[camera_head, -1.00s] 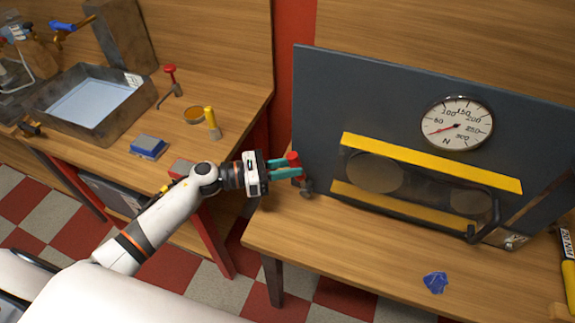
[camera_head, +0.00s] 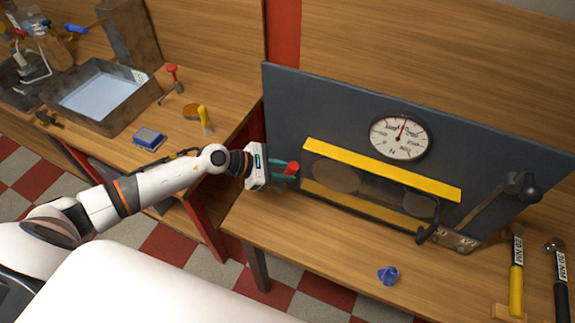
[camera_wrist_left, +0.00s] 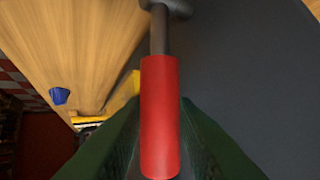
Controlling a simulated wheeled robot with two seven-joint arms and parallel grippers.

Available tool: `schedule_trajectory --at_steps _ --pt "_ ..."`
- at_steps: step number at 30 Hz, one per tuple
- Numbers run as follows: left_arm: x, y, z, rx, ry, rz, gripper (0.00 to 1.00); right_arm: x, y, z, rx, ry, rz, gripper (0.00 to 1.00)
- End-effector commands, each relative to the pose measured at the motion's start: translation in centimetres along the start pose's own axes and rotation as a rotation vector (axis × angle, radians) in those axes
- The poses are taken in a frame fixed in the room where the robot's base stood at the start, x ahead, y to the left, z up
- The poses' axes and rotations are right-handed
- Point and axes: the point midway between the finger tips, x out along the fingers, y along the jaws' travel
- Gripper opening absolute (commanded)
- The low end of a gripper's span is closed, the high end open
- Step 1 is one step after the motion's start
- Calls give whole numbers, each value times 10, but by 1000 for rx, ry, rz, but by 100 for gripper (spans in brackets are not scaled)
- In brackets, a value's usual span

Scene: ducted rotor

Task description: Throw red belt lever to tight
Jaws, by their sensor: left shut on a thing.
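The red belt lever (camera_head: 294,167) is at the left edge of the dark upright panel (camera_head: 282,110). My left gripper (camera_head: 284,171) is shut on its red grip. In the left wrist view the red grip (camera_wrist_left: 160,115) lies between the two green fingers, with its grey shaft running up to a dark pivot. The round dial (camera_head: 400,137) on the panel has its red needle pointing nearly straight up. Two yellow bars (camera_head: 380,169) border the dim belt pulleys. My right gripper is not in view.
A blue crumpled piece (camera_head: 388,276) lies on the bench in front of the panel. A black-knobbed arm (camera_head: 490,205) stands at the panel's right, with yellow and black tools (camera_head: 516,275) beyond. The left bench holds a metal basin (camera_head: 100,97) and a blue box (camera_head: 148,138).

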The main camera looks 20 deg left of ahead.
Motion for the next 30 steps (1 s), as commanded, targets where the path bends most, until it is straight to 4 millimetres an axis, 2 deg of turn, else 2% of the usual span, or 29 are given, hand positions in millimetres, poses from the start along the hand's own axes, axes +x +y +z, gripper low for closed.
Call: schedule_trajectory --at_steps 4,18,19,20,30 --pt "-1 -1 -1 19 -25 -5 0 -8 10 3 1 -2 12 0" --pt "0 -1 1 27 -35 -6 0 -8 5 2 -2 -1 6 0" --pt "0 -1 1 27 -35 -6 30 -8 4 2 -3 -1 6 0" --pt "0 -1 1 27 -35 -6 34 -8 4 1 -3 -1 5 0" --pt "-4 -1 3 26 -38 -7 34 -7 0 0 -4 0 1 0"
